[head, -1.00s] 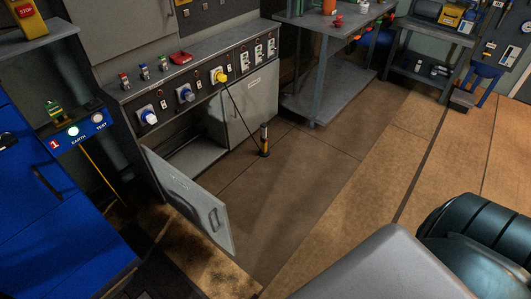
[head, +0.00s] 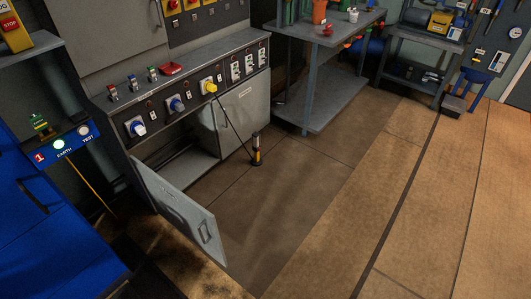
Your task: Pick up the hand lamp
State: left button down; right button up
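Neither of my grippers shows in the head view.
The grey cabinet (head: 243,111) has one low door (head: 180,208) swung open over the floor, left of the lamp. A blue cabinet (head: 50,225) stands at the left. A grey workbench (head: 320,118) stands behind the lamp to the right. The floor right of the lamp is clear.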

aim_at(257, 161)
jog(key=i+l+z, duration=0.8)
jog(key=i, duration=0.65)
jog(key=i+z, duration=0.2)
jog(key=i, duration=0.75)
